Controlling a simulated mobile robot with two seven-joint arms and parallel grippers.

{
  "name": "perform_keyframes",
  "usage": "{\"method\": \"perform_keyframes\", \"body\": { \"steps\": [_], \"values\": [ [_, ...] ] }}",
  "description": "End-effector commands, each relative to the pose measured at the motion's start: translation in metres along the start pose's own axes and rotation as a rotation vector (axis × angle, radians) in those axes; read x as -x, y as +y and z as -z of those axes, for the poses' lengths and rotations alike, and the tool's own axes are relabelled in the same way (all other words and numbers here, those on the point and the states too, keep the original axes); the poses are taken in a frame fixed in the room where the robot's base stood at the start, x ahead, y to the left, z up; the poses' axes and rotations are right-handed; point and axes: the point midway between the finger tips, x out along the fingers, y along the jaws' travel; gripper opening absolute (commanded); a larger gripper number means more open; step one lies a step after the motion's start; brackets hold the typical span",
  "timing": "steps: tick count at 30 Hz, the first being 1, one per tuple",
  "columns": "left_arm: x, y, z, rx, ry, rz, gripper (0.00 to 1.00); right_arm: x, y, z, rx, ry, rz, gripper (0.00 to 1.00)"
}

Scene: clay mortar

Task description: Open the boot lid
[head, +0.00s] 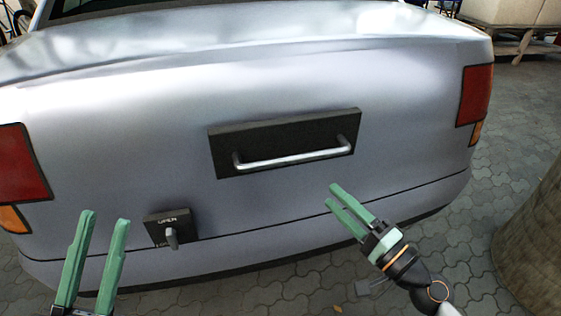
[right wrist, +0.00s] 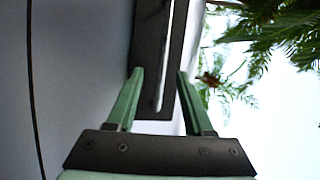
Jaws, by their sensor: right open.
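The silver car's boot lid (head: 120,120) fills the middle of the head view and looks closed. A black plate (head: 225,140) on it carries a metal bar handle (head: 290,161). A small black latch box (head: 153,229) with a grey lever (head: 172,239) sits lower left, marked OPEN at its top. My left gripper (head: 107,220) is open and empty, left of the latch box. My right gripper (head: 334,195) is open and empty, below the handle's right end. In the right wrist view the black plate (right wrist: 150,50) and the handle (right wrist: 168,75) show beyond my right gripper (right wrist: 161,75).
Red tail lights stand at the left (head: 22,165) and right (head: 475,95) of the car. A thick trunk-like column (head: 535,235) stands at the right. Paved ground (head: 510,130) is clear between it and the car. A pale crate on a wooden pallet (head: 510,40) is behind right.

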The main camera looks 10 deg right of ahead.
Motion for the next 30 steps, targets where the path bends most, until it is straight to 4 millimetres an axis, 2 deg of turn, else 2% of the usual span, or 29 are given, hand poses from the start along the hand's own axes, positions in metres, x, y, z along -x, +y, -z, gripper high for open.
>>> {"method": "perform_keyframes", "body": {
  "steps": [5,11,12,21,24,30],
  "values": [
    [0.001,0.001,0.010,-0.014,0.044,-0.004,0.30,-0.003,-0.005,0.003,-0.033,0.000,0.033,0.52],
    [-0.007,-0.004,0.018,-0.026,0.044,-0.002,0.30,-0.029,-0.010,0.003,-0.033,-0.002,0.035,0.52],
    [-0.006,-0.004,0.006,-0.014,-0.001,0.002,0.30,-0.036,-0.009,0.003,-0.033,0.000,0.034,0.52],
    [0.009,0.000,-0.058,0.061,-0.272,0.022,0.30,-0.088,-0.009,0.002,-0.033,0.000,0.033,0.52],
    [0.015,0.002,-0.072,0.080,-0.336,0.026,0.30,-0.103,-0.009,0.002,-0.033,-0.001,0.032,0.52],
    [0.021,0.004,-0.085,0.096,-0.388,0.028,0.30,-0.121,-0.008,0.002,-0.033,-0.001,0.030,0.52]
  ]
}}
